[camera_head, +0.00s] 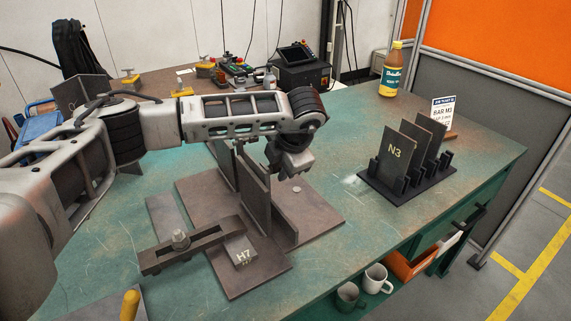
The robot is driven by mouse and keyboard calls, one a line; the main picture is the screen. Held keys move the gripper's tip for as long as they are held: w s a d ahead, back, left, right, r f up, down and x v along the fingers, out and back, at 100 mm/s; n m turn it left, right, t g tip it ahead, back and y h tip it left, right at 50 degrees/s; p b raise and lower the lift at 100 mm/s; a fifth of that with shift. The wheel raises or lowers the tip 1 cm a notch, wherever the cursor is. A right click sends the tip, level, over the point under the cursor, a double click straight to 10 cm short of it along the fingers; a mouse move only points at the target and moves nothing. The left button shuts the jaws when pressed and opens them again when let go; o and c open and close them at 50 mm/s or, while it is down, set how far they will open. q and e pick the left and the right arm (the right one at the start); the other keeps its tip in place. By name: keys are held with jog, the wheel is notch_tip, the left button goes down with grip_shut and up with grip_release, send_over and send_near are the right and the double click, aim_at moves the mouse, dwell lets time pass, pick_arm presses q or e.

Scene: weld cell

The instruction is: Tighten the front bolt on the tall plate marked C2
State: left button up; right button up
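A brown steel base plate (318,212) lies on the green bench with tall upright plates (256,195) standing on it. No C2 mark is readable; a low block in front is marked H7 (241,250). A dark clamp bar (205,241) lies across the front left, with a bolt (180,239) standing through it. A small round bolt head (297,189) shows on the base plate at right. My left gripper (288,168) points down just right of the uprights' top; its fingers are bunched and dark, so their opening is unclear. My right gripper is out of view.
Behind are a bottle (391,70), a sign card (442,112) and a control box (300,72). A yellow handle (130,305) shows front left. Mugs (376,279) sit on a lower shelf.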

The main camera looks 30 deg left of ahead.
pick_arm(q)
jog(key=shift+a+r+g+h+p, duration=0.15)
jog(key=shift+g+h+p, duration=0.3)
jog(key=shift+h, duration=0.25)
jog(key=shift+g+h, duration=0.45)
jog(key=shift+h, duration=0.45)
jog(key=shift+g+h, duration=0.5)
jog(key=shift+h, duration=0.3)
jog(key=g+h, duration=0.1)
jog(key=h+b, duration=0.1)
jog(key=h, duration=0.1)
jog(key=shift+w+f+g, duration=0.1)
jog(key=shift+f+g, duration=0.3)
jog(key=g+h+b, duration=0.1)
jog(key=h+b, duration=0.1)
jog(key=b, duration=0.2)
jog(key=shift+f+h, duration=0.1)
jog(key=shift+h, duration=0.2)
jog(key=o, duration=0.5)
jog(key=shift+r, duration=0.35)
jog(key=shift+o, duration=0.7)
jog(key=shift+p, duration=0.3)
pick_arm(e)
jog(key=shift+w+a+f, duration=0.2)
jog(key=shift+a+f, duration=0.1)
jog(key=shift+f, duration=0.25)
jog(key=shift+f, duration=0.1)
